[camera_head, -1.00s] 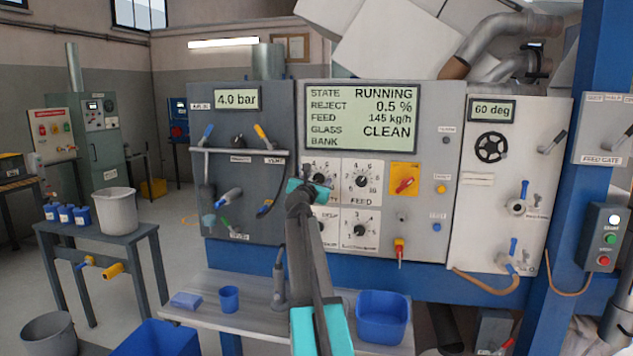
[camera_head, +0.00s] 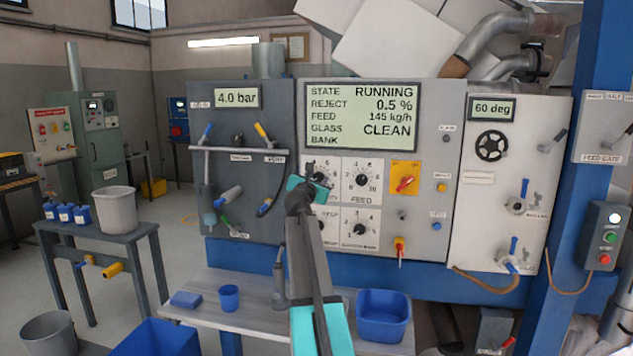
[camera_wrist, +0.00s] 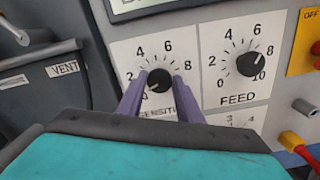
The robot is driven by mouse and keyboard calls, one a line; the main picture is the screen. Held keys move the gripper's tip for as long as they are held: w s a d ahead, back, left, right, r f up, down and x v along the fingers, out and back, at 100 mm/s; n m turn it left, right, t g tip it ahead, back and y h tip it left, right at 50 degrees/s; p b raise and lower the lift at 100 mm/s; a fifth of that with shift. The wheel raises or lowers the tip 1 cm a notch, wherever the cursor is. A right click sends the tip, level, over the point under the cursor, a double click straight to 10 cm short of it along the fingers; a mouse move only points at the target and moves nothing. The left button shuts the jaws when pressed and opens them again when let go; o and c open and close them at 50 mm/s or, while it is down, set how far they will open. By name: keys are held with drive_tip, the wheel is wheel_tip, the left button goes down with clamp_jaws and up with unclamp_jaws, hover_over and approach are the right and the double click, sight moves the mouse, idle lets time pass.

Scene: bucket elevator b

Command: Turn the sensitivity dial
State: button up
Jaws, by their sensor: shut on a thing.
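The sensitivity dial (camera_wrist: 159,82) is a black knob on a white plate with a numbered scale, partly labelled "SENSITI" in the wrist view. The two purple fingers of my gripper (camera_wrist: 160,88) stand on either side of the knob and are shut on it. The knob's white mark points to the lower left, near the low end of the scale. In the head view my gripper (camera_head: 318,181) covers the knob and most of its plate. The display (camera_head: 363,118) above reads RUNNING, REJECT 0.5 %, FEED 145 kg/h, GLASS CLEAN; its BANK line is blank.
The feed dial (camera_wrist: 250,64) is close on the right. A red switch on a yellow plate (camera_head: 405,178) lies further right. A rail (camera_head: 240,151) and VENT lever sit to the left. A bench with a blue bin (camera_head: 382,318) stands below.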

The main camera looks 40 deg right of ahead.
drive_tip(key=m+b, duration=0.1)
drive_tip(key=m, duration=0.1)
drive_tip(key=m+b, duration=0.1)
drive_tip(key=m, duration=0.1)
drive_tip(key=shift+s+d+f, duration=0.15)
drive_tip(key=shift+f, duration=0.05)
drive_tip(key=shift+m+b, duration=0.65)
drive_tip(key=shift+m, duration=0.75)
drive_tip(key=shift+r, duration=0.1)
drive_tip(key=o, duration=1)
drive_tip(key=shift+s+d, duration=0.1)
drive_tip(key=shift+a, duration=0.2)
